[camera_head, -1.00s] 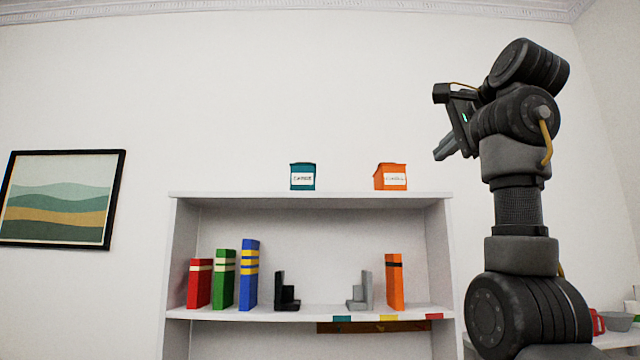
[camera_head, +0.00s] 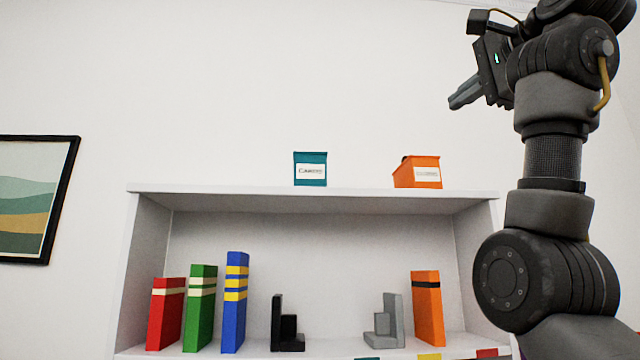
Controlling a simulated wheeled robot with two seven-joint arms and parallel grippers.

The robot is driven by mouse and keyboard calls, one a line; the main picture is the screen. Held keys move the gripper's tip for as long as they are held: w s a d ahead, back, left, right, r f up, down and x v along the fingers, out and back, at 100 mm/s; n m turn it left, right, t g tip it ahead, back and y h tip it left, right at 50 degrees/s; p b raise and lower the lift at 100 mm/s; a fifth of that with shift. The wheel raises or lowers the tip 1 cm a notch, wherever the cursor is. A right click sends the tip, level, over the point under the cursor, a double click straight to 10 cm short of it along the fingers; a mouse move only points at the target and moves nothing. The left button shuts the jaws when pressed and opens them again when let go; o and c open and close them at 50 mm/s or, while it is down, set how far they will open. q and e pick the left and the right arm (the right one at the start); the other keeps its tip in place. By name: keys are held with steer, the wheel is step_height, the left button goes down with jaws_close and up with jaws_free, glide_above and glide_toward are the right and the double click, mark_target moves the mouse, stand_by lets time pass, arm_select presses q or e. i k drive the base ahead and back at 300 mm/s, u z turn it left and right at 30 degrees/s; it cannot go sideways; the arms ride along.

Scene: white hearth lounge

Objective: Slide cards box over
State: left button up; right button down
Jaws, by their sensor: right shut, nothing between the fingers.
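Two boxes stand on top of the white bookcase (camera_head: 250,192). The teal box (camera_head: 311,182) has a white label that seems to read "Games" or "Cards"; the lettering is too blurred to be sure. The orange box (camera_head: 405,180) stands to its right, with a white label too small to read and a dark spot at its upper left. My right gripper (camera_head: 455,103) is above and to the right of the orange box, fingers together, pointing left and down, with nothing in it and apart from both boxes. My left gripper is not in view.
The shelf below holds a red book (camera_head: 165,314), a green book (camera_head: 200,308), a blue book (camera_head: 235,302), a black bookend (camera_head: 279,325), a grey bookend (camera_head: 391,322) and an orange book (camera_head: 427,309). The bookcase top between the boxes is clear.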

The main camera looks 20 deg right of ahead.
mark_target(309, 170)
steer(key=i, duration=1.05)
